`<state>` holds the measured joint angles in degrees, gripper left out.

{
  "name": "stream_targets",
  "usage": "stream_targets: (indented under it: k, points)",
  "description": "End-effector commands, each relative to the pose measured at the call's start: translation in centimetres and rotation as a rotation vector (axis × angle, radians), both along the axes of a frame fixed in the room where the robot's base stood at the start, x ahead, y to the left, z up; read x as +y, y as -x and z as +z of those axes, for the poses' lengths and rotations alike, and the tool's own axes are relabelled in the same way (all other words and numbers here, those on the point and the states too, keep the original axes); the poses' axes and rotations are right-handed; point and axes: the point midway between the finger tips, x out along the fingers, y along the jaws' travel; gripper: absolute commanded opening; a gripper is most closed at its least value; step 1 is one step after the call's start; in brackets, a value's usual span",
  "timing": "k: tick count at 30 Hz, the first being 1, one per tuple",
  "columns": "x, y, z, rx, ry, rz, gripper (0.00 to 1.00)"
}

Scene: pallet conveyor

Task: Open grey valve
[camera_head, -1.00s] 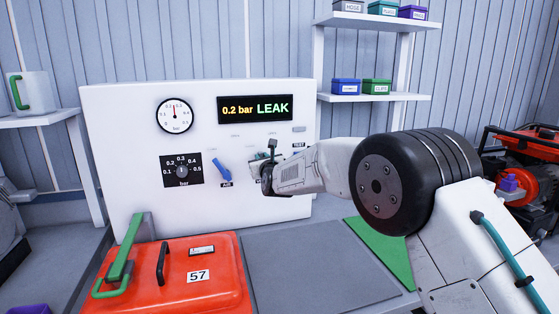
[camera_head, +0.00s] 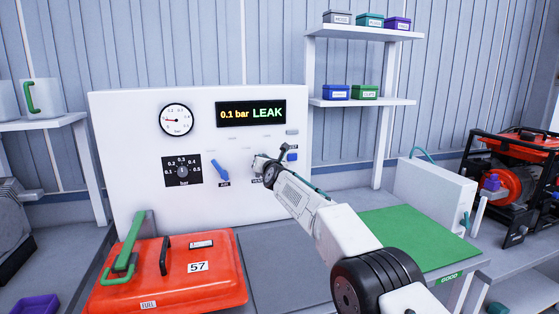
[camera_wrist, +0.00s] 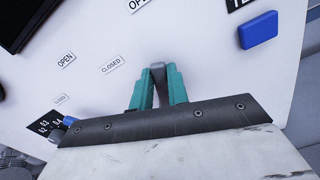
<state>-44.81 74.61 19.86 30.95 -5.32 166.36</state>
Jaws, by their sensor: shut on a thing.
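The grey valve's lever (camera_wrist: 158,74) stands between the teal fingers of my gripper (camera_wrist: 157,88) in the wrist view, and the fingers are shut on it. In the head view my gripper (camera_head: 270,172) is at the lower right of the white panel (camera_head: 130,125), covering most of the grey valve. The lever's exact angle is hard to read. A "CLOSED" label (camera_wrist: 112,64) and an "OPEN" label (camera_wrist: 66,60) lie left of the fingers in the wrist view. The display (camera_head: 251,114) reads 0.1 bar LEAK. The gauge needle (camera_head: 176,120) points left.
A blue lever (camera_head: 219,171) marked AIR is close left of my gripper. A blue button (camera_head: 292,157) is close right and shows in the wrist view (camera_wrist: 258,30). A red case (camera_head: 170,285) stands below the panel. The grey bench top beside it is clear.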

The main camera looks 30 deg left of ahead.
Motion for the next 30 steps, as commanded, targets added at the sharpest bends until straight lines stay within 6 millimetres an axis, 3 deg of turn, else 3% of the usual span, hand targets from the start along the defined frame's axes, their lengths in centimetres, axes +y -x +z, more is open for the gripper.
stream_targets:
  k: [26, 27, 28, 30]
  points:
    - [0.2, -0.05, -0.75, 0.077, -0.072, 0.005, 0.0]
    - [0.19, -0.06, -0.74, 0.077, -0.072, 0.005, 0.27]
    - [0.19, -0.06, -0.71, 0.076, -0.071, 0.005, 0.36]
    - [0.17, -0.06, -0.63, 0.076, -0.073, 0.005, 0.38]
